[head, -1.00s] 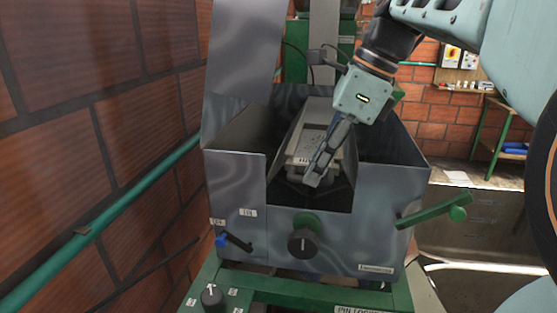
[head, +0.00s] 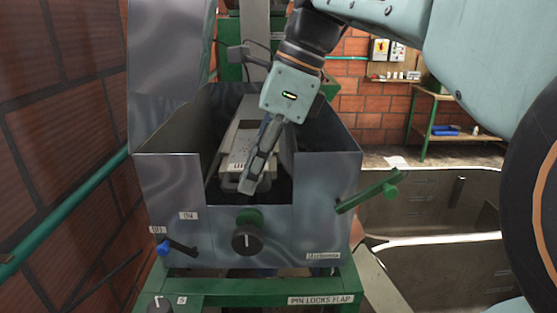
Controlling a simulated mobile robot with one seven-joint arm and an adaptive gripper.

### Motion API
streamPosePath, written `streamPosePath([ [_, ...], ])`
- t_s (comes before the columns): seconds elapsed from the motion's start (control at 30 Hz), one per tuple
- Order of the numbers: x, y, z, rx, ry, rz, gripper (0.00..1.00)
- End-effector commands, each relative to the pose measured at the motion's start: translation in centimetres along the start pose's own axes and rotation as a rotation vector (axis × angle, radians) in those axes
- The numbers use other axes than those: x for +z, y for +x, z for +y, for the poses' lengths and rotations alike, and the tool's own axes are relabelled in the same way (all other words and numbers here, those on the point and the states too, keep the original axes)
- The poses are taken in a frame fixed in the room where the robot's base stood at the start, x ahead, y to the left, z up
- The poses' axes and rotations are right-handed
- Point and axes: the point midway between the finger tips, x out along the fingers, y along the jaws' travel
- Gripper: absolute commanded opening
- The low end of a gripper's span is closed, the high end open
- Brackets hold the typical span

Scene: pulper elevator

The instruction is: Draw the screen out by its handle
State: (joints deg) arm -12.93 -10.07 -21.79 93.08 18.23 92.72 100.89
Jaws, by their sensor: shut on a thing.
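The screen (head: 243,141) is a long grey piece lying inside the open metal housing (head: 178,200), with its near end toward the housing's front notch. Its handle (head: 231,183) is a grey bar at that near end, partly covered by my fingers. My gripper (head: 248,186) reaches down from above, tilted, with its fingers shut on the handle. The far end of the screen runs back into the housing behind my gripper and is partly hidden.
A black knob (head: 246,239) sits on the front below the notch. A green lever (head: 368,190) sticks out at the right and a blue-tipped lever (head: 163,247) at the left. A raised metal lid (head: 168,65) stands at the back left. A brick wall (head: 62,110) is close on the left.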

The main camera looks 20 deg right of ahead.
Motion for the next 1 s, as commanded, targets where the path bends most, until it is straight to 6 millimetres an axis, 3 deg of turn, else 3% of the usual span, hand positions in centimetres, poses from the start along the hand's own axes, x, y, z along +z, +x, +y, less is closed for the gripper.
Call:
streamPosePath([
  [1.0, 0.0, -0.5, 4.5, -0.010, -0.005, -0.008, 0.00],
])
